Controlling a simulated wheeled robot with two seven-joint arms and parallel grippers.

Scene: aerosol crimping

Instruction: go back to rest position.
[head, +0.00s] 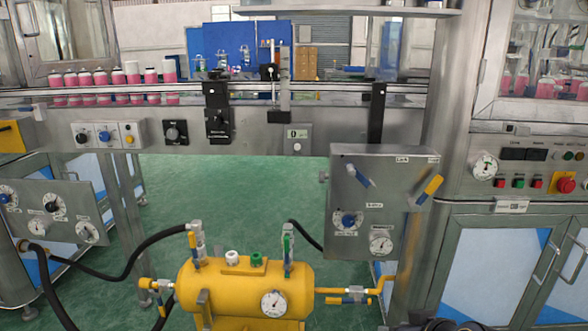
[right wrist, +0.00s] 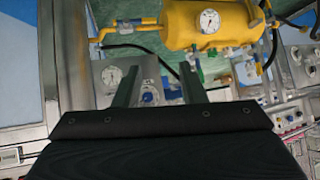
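My right gripper (right wrist: 160,80) shows in the right wrist view, where the scene appears upside down. Its two fingers stand apart with nothing between them, so it is open and empty. Behind the fingers are the grey control panel and the yellow tank (right wrist: 210,25), both apart from the gripper as far as I can see. In the head view neither gripper is clearly visible; only a dark piece shows at the bottom edge right of centre. My left gripper is in neither view.
A yellow tank (head: 245,285) with gauge, valves and black hoses stands low in front. A grey panel (head: 380,205) with blue and yellow levers hangs right of centre. Pink bottles (head: 100,78) line the conveyor at left. A red emergency button (head: 565,183) is at right. Green floor lies beneath.

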